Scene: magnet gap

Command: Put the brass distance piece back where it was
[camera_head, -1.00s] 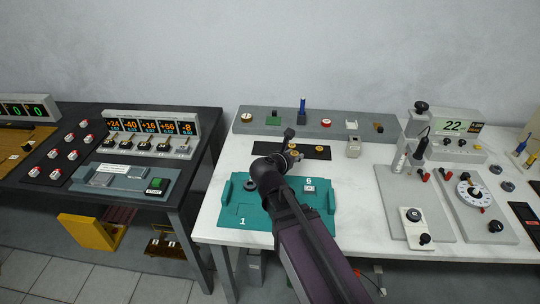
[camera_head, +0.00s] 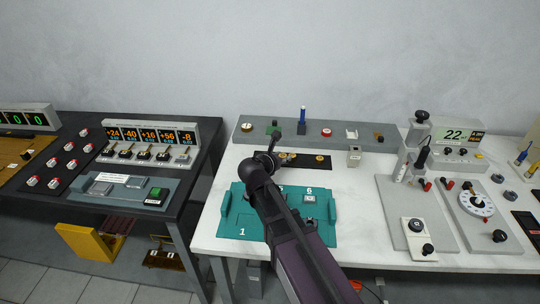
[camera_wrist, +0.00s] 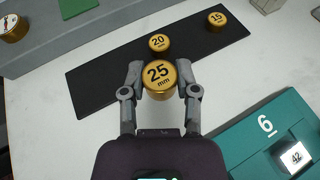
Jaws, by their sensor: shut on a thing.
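My gripper (camera_wrist: 162,88) is shut on a brass cylinder marked "25 mm" (camera_wrist: 160,74), with one finger on each side. The cylinder appears upright, over the near edge of a black mat (camera_wrist: 100,77); I cannot tell whether it touches down. A brass piece marked "20" (camera_wrist: 159,42) stands on the mat just beyond it, and one marked "15" (camera_wrist: 217,18) stands farther right. In the head view the mat (camera_head: 352,161) lies behind the teal tray, and my gripper (camera_head: 272,156) is at its left part, with the held piece hard to make out.
The teal tray (camera_head: 235,222) lies in front of the mat; a small block marked "42" (camera_wrist: 297,157) sits in it by the "6". A grey shelf (camera_head: 370,133) with several small items, including a blue upright one (camera_head: 302,116), runs behind. A small grey box (camera_head: 354,156) stands right of the mat.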

